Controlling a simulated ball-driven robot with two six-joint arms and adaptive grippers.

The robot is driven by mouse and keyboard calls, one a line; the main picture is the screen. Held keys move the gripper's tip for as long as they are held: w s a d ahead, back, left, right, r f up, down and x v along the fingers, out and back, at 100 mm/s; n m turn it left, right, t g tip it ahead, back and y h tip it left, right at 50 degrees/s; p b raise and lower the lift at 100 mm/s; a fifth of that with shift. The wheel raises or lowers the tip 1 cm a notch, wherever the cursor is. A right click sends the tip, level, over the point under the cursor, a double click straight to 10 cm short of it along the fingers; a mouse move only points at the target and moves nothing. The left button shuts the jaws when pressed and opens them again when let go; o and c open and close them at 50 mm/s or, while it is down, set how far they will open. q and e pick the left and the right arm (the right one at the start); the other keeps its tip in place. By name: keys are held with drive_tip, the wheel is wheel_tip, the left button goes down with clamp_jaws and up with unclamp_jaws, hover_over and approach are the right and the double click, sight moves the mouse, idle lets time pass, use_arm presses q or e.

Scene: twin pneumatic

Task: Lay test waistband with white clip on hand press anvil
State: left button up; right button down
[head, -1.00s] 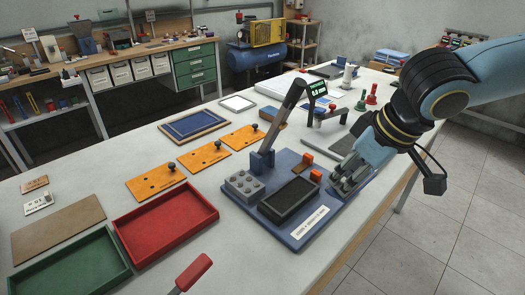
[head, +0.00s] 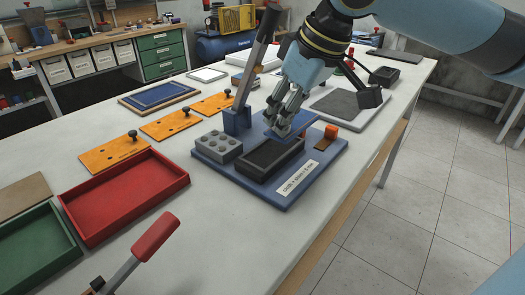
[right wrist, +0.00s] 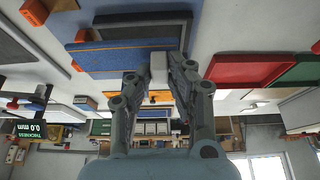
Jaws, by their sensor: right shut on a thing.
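The hand press stands on a blue base plate (head: 292,198), with a dark lever (head: 257,50). A black, rimmed block (head: 262,167), possibly the anvil, sits at its front. My right gripper (head: 283,128) is above the plate, behind that block. It is shut on the white clip (right wrist: 158,70), which shows between the fingertips in the right wrist view. A flat blue strip, the test waistband (right wrist: 115,60), extends to the left of the clip there. In the head view the blue waistband (head: 298,124) hangs above the plate, apart from the black block as far as I can tell. My left gripper is not in view.
A grey studded block (head: 217,147) and an orange block (head: 331,131) stand on the plate. Red (head: 100,222) and green (head: 28,268) trays are at left. A red-handled lever (head: 155,238) rises in front. Orange plates (head: 112,148) lie behind the trays.

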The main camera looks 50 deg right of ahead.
sight(267, 133)
drive_tip(key=w+f, duration=0.1)
drive_tip(key=w, duration=0.1)
drive_tip(key=w+a+f+b, duration=0.1)
drive_tip(key=shift+w+a+f, duration=0.15)
drive_tip(key=shift+w+a, duration=0.05)
drive_tip(key=shift+w, duration=0.2)
wheel_tip(267, 133, down, 4)
drive_tip(key=shift+f+b, duration=0.1)
drive_tip(key=shift+b, duration=0.4)
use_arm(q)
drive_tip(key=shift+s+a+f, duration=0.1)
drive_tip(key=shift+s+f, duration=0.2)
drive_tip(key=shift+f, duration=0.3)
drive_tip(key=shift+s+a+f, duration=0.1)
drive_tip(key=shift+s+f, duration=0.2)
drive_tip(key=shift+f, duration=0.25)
use_arm(e)
drive_tip(key=c, duration=1.2)
unclamp_jaws()
